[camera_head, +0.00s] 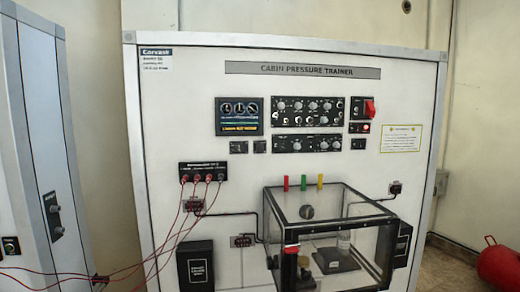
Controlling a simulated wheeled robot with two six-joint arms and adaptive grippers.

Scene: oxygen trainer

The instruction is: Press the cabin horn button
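The cabin pressure trainer panel (220,100) stands upright in front of me, large and white with a grey frame. I cannot tell which control is the cabin horn button, because the labels are too small to read. A red switch (369,108) sits at the upper right of the controls, with a small red-lit control (365,128) below it. Two small black square controls (238,147) sit under the gauge display (239,116). Rows of knobs (307,109) are in the middle. Neither of my grippers is in view.
A clear box with a black frame (325,230) juts out at the lower right of the panel, with items inside. Red cables (165,240) hang from a socket block (203,172) toward the left. A grey cabinet (30,120) stands left. A red tank (498,264) is at right.

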